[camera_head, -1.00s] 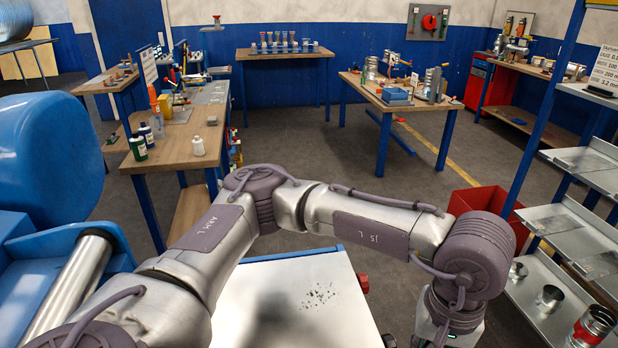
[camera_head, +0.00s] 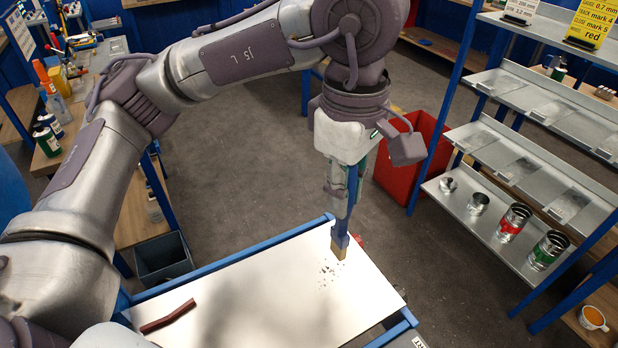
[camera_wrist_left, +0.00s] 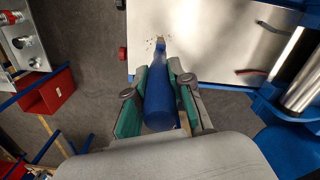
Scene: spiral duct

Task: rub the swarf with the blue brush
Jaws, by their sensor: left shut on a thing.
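The blue brush (camera_head: 341,234) is held upright with its pale bristles pointing down at the white tabletop (camera_head: 240,285). My left gripper (camera_head: 346,192) is shut on its handle. In the left wrist view the blue handle (camera_wrist_left: 158,105) lies between the green finger pads of my left gripper (camera_wrist_left: 157,95). The swarf (camera_head: 327,271) is a patch of small dark specks on the tabletop, just below and left of the bristles. I cannot tell whether the bristles touch the tabletop. Some specks (camera_wrist_left: 149,44) also show by the brush tip in the wrist view. My right gripper is out of view.
A dark red-brown rod (camera_head: 168,316) lies on the tabletop's left part. A grey bin (camera_head: 163,257) stands behind the table at left, a red bin (camera_head: 408,160) behind at right. A shelf rack (camera_head: 530,165) with cans stands at right. The tabletop's middle is clear.

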